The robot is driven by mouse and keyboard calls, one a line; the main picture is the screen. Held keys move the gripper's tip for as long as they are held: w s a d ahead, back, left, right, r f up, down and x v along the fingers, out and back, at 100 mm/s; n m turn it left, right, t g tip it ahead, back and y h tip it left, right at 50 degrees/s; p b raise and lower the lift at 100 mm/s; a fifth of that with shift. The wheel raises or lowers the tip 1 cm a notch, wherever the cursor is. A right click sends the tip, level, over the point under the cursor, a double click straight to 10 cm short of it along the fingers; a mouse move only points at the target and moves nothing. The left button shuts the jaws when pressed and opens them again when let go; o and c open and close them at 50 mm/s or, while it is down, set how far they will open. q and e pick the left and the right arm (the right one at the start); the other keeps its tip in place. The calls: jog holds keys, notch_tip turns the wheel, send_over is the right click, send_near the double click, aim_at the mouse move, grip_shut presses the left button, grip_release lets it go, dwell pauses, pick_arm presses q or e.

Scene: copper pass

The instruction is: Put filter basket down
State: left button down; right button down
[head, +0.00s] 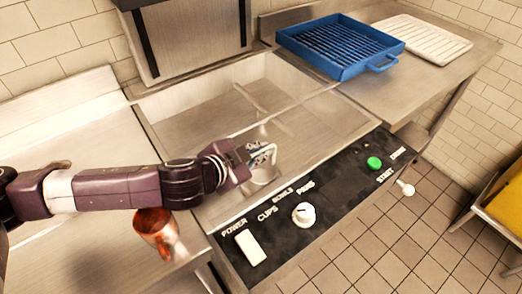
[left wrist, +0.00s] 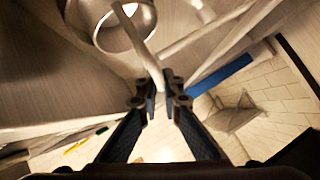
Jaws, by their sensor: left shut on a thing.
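The filter basket (head: 265,174) is a small round metal cup with a thin handle. It hangs from my left gripper (head: 260,153) over the front part of the open dishwasher basin (head: 215,111). In the left wrist view, the fingertips of my left gripper (left wrist: 160,92) are shut on its handle, and the basket (left wrist: 104,38) shows as a pale metal ring at the top, partly cut off by the frame. I cannot tell whether the basket touches the basin below. My right gripper is not in view.
The black control panel (head: 330,212) with a white knob (head: 305,213) and green button (head: 374,162) runs along the front. A blue rack (head: 338,47) and white tray (head: 421,37) sit on the right counter.

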pick_arm(q)
jog(key=c, duration=2.2)
grip_release()
jog(key=shift+f, duration=0.1)
jog(key=shift+o, duration=0.4)
jog(key=v, duration=0.7)
jog(key=shift+s+r, duration=0.25)
jog(key=shift+a, duration=0.1)
